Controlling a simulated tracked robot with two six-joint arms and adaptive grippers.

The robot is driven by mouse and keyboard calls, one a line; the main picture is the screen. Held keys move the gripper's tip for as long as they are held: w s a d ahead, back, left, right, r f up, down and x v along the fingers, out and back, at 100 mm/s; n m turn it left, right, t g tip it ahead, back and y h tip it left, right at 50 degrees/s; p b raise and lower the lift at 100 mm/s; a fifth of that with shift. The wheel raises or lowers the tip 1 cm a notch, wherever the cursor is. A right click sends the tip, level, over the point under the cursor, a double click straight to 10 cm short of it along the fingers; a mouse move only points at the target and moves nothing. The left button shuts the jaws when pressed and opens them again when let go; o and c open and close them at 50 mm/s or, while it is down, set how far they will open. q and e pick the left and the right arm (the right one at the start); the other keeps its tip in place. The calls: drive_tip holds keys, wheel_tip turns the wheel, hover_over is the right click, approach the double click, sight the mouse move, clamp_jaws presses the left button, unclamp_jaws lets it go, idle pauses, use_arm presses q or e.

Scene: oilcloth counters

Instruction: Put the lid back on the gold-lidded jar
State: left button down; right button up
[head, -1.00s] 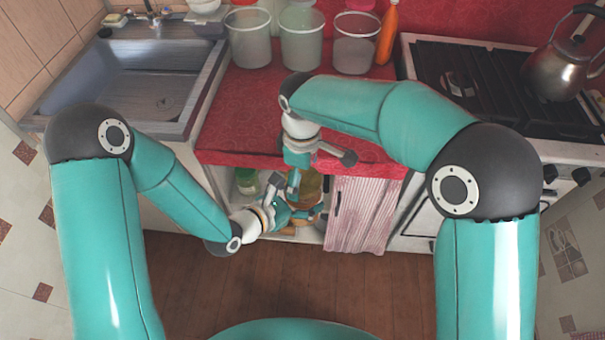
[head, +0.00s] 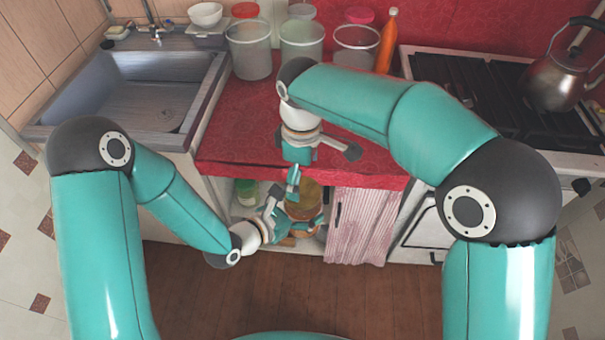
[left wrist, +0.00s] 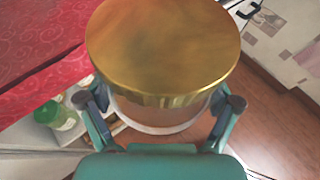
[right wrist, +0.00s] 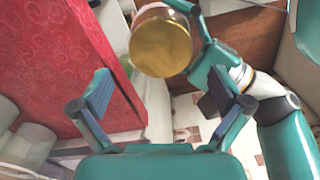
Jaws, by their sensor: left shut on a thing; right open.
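The gold-lidded jar (head: 305,198) is held in front of the open cupboard, below the counter's front edge. My left gripper (left wrist: 160,100) is shut on its glass body, one finger on each side. The gold lid (left wrist: 163,45) lies over the jar's top in the left wrist view; whether it is fastened cannot be told. In the right wrist view, the lid (right wrist: 160,46) faces the camera, with glass (right wrist: 152,12) behind it. My right gripper (right wrist: 160,88) is open and empty. In the head view it is above the jar, at the counter edge.
The red counter (head: 235,135) has free room in front of several clear containers (head: 250,55) and an orange bottle (head: 387,42). A sink (head: 150,95) is left, a stove with a kettle (head: 553,82) right. A green-lidded jar (head: 247,190) stands in the cupboard beside a striped curtain (head: 360,225).

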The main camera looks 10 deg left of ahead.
sight(302, 191)
drive_tip(key=shift+r+n, duration=1.4)
drive_tip(key=shift+r, duration=0.25)
drive_tip(key=shift+f, duration=0.1)
drive_tip(key=shift+f, duration=3.95)
